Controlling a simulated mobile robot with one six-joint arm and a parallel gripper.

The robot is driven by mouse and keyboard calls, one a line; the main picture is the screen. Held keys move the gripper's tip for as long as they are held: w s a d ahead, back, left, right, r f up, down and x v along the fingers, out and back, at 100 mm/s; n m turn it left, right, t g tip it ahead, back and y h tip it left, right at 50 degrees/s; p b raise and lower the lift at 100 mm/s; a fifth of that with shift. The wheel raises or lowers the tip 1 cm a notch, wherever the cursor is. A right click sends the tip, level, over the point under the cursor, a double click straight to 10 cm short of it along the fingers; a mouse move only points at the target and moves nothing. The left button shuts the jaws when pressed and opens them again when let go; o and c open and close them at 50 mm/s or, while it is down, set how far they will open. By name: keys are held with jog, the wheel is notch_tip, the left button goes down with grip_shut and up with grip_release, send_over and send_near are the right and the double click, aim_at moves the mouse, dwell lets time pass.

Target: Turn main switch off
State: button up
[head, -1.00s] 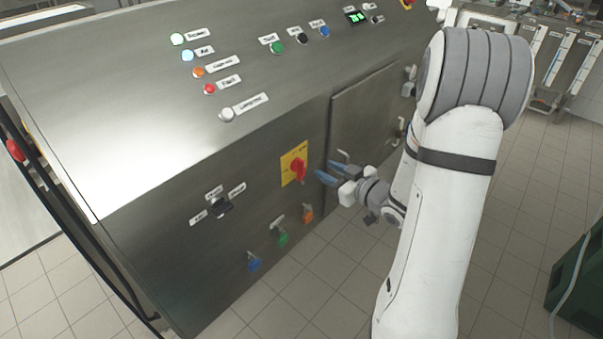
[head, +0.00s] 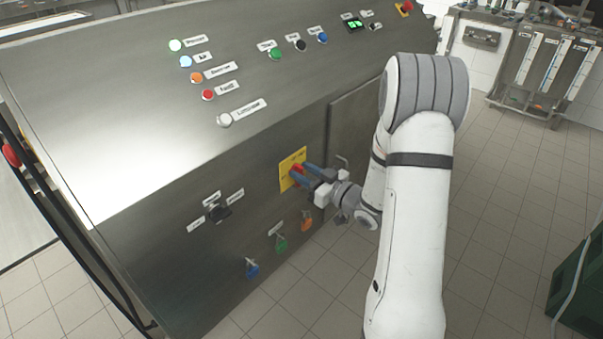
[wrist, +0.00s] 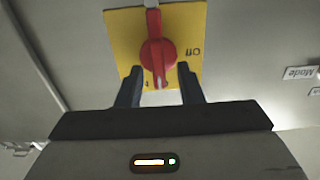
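The main switch is a red rotary knob on a yellow plate (head: 286,181) on the front of the steel machine. In the wrist view the red knob (wrist: 157,52) has its handle lengthwise, pointing down toward the "I" mark; "Off" is printed to the right on the yellow plate (wrist: 192,25). My gripper (head: 299,171) is at the knob in the head view. In the wrist view its two dark fingers (wrist: 159,82) are open, one on each side of the knob's lower end, with gaps visible. In the head view the fingers partly cover the knob.
A black selector switch (head: 220,213) sits left of the main switch. Blue (head: 252,268), green (head: 281,244) and orange (head: 307,221) fittings are below. Indicator lamps and buttons line the sloped panel (head: 130,110) above. A door handle (head: 342,160) is close to my gripper's right.

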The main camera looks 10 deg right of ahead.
grip_shut()
jog(key=shift+a, duration=0.4)
jog(key=shift+d+f, duration=0.1)
jog(key=shift+d, duration=0.15)
jog(key=n+b, duration=0.6)
jog(key=b, duration=0.3)
jog(key=f+n+b, duration=0.1)
jog(key=n+b, duration=0.5)
jog(key=b, duration=0.3)
jog(key=f+n+b, duration=0.1)
jog(key=n+b, duration=0.4)
jog(key=b, duration=0.4)
jog(key=shift+s+a+n+b, duration=0.35)
jog(key=shift+s+a+n, duration=0.05)
jog(key=shift+r, duration=0.15)
